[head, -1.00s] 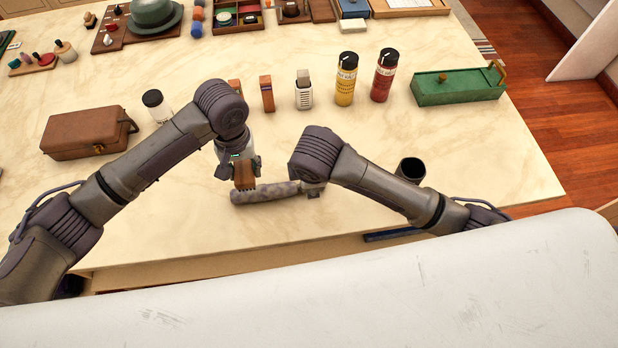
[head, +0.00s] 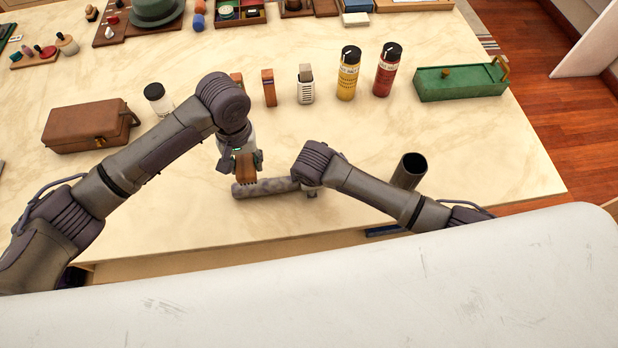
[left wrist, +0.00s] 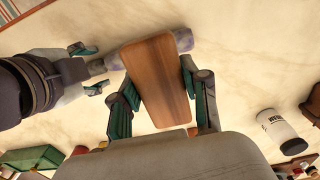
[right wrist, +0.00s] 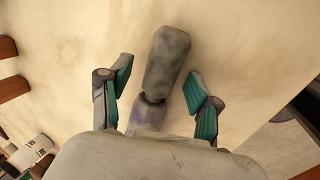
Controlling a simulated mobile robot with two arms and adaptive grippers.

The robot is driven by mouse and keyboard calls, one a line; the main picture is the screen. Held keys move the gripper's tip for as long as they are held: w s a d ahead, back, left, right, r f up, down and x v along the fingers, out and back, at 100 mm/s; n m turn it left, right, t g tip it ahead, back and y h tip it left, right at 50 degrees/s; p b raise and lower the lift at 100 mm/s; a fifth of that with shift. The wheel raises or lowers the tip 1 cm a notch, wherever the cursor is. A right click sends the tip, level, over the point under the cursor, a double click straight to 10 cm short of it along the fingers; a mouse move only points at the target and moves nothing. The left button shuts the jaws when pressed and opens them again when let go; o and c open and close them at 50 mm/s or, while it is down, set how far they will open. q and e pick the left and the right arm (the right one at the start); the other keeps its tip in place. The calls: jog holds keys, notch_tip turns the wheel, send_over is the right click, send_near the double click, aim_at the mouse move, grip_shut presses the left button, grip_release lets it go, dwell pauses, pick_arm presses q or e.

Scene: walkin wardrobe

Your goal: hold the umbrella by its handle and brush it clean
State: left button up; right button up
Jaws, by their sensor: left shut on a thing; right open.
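The umbrella (head: 262,187) is folded, grey with darker blotches, and lies near the table's front edge. My left gripper (head: 246,160) is shut on a wooden brush (left wrist: 158,78), held bristles down at the umbrella's left end. Whether the bristles touch it cannot be told. My right gripper (right wrist: 160,95) is open, its fingers on either side of the umbrella's grey handle (right wrist: 167,58), with a visible gap on each side. In the head view my right arm hides part of that end.
A dark open cylinder (head: 409,170) stands right of my right arm. Behind are a yellow bottle (head: 347,75), a red bottle (head: 387,72) and a green box (head: 461,82). A brown case (head: 88,129) lies left. The table between is mostly clear.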

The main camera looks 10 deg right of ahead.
grip_shut()
dwell(1.1)
